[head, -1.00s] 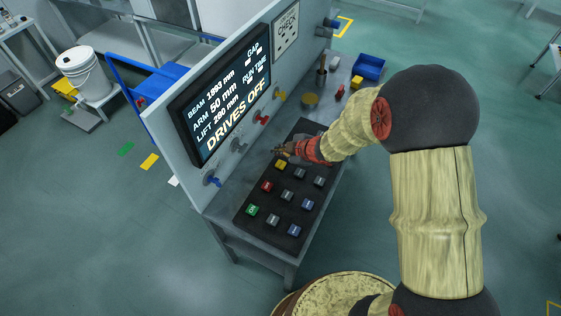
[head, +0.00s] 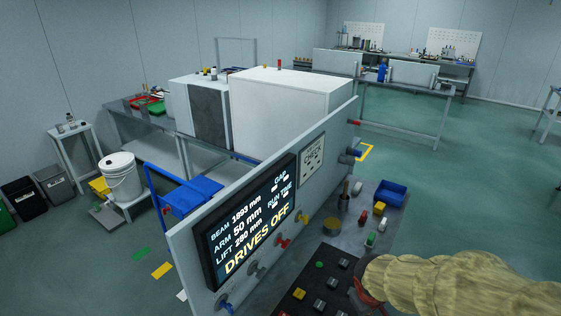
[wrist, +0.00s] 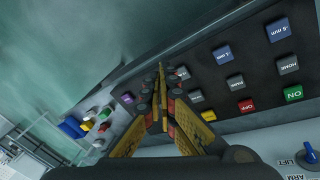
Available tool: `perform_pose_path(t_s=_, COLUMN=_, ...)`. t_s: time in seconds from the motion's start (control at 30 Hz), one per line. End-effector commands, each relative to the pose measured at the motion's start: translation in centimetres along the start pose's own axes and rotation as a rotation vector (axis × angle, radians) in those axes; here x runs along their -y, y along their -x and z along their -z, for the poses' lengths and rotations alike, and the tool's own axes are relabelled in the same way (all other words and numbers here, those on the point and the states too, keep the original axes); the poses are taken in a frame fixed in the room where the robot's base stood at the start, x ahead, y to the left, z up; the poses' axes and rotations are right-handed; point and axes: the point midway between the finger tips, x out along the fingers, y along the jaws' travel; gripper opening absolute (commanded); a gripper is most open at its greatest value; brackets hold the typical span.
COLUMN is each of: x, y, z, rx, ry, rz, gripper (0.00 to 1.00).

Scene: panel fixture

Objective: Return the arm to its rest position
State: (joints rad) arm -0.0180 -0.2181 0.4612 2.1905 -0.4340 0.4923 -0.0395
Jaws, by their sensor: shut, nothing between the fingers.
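My gripper (wrist: 161,70) shows in the wrist view with its yellow and dark fingers together and nothing between them. It is over the dark key panel (wrist: 180,62), apart from or touching it I cannot tell. My pale, wood-like arm enters the head view at lower right and covers part of the key panel (head: 292,304); the fingers are hidden there. The upright fixture panel (head: 184,250) carries a screen (head: 250,222) reading "DRIVES OFF", with ARM 50 mm and LIFT 280 mm. The green ON key (wrist: 293,94) and a red key (wrist: 246,105) show in the wrist view.
Coloured knobs, such as a red one (head: 283,243), stick out of the panel's face. A blue bin (head: 390,193) and small coloured items stand at the bench's far end. A white bucket (head: 122,177) is at left. Open floor (head: 480,200) lies to the right.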

Motion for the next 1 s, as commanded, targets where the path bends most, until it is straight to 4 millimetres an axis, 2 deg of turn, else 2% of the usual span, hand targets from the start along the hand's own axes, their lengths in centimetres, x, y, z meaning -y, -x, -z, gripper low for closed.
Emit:
perform_pose_path(t_s=0.03, x=0.2, y=2.4, z=-1.4, rx=0.013, ry=-0.070, rz=0.009, gripper=0.00)
perform_pose_path(t_s=0.23, x=2.7, y=9.9, z=-6.1, rx=0.039, ry=-0.290, rz=0.091, gripper=0.00)
perform_pose_path(t_s=0.4, x=4.9, y=15.4, z=-8.3, rx=-0.029, ry=-0.407, rz=0.159, gripper=0.00)
perform_pose_path(t_s=0.5, x=5.4, y=18.0, z=-8.6, rx=-0.112, ry=-0.443, rz=0.174, gripper=0.00)
perform_pose_path(t_s=0.6, x=5.0, y=20.1, z=-8.6, rx=-0.192, ry=-0.457, rz=0.163, gripper=0.00)
perform_pose_path(t_s=0.73, x=4.5, y=22.0, z=-8.4, rx=-0.257, ry=-0.463, rz=0.145, gripper=0.00)
perform_pose_path(t_s=1.0, x=4.3, y=22.3, z=-8.5, rx=-0.272, ry=-0.465, rz=0.140, gripper=0.00)
